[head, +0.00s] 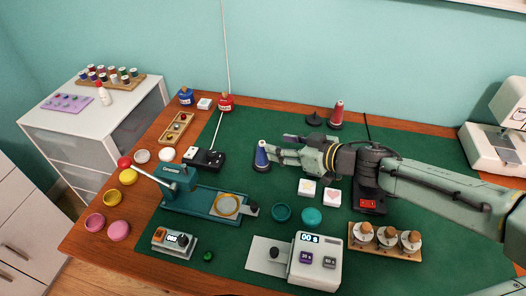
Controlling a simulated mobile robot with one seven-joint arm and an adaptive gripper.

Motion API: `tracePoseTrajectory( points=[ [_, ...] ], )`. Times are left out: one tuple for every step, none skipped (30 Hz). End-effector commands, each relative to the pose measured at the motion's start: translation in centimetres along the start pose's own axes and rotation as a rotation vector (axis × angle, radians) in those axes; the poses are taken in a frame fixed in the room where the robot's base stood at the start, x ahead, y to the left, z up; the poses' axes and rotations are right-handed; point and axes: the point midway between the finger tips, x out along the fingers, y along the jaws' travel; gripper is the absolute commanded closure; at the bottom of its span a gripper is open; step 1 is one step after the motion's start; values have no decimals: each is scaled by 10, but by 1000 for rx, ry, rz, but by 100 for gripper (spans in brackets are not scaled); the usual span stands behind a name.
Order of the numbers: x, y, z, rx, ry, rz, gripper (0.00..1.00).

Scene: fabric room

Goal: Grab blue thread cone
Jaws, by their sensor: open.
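The blue thread cone (261,157) stands upright on the green mat (230,130) near the middle of the table, with a pale tip. My gripper (277,149) reaches in from the right, with its fingertips just right of the cone. It is open; one finger shows behind and the other in front. I cannot tell whether the fingers touch the cone or stand partly around it.
A red thread cone (337,115) stands behind my gripper. A black device (204,158) is left of the blue cone. White boxes (307,187) lie in front of my arm. A teal press (195,195) stands front left. The mat behind the cone is clear.

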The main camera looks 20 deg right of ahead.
Motion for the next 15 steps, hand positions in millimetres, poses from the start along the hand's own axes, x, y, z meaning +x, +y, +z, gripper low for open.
tracePoseTrajectory(
  points=[
    [9,-1,0,-1,2,-4,51],
    [13,0,0,-1,2,-3,51],
    [18,-1,0,-1,2,-3,51],
    [21,-1,0,-1,2,-3,51],
    [23,-1,0,-1,2,-2,51],
    [25,0,0,-1,1,-1,51],
    [26,0,0,-2,1,-1,51],
    [28,-1,0,-2,1,-1,51],
    [32,-2,1,-2,2,-3,51],
    [36,-2,1,-2,2,-4,51],
    [40,-3,2,-1,2,-3,51],
    [48,-4,7,-2,2,-3,51],
    [52,-4,10,-4,1,-3,51],
    [57,-4,11,-5,1,-3,51],
    [61,-5,12,-5,1,-2,51]
  ],
)
